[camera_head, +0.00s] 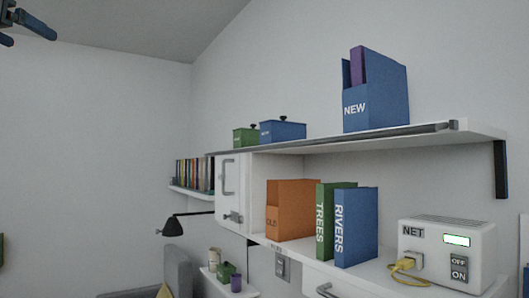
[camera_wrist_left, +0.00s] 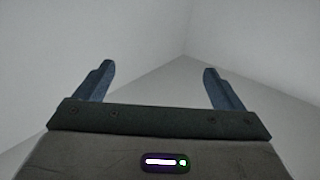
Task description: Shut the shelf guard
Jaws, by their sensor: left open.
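The upper white shelf (camera_head: 480,136) runs across the right half of the head view. A long grey bar (camera_head: 385,136), which looks like the shelf guard, lies along its front edge, with a small bracket at its right end. I cannot tell clearly whether the bar is raised or lowered. My left gripper (camera_head: 28,30) is at the top left corner, far from the shelf. In the left wrist view it (camera_wrist_left: 159,66) is open and empty, facing bare walls. My right gripper is not in view.
On the upper shelf stand a blue NEW file box (camera_head: 375,105), a green box (camera_head: 246,137) and a blue box (camera_head: 283,131). Below are a white door (camera_head: 229,196), an orange file (camera_head: 292,208), green and blue books, and the NET box (camera_head: 447,250). A black lamp (camera_head: 173,227) juts out left.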

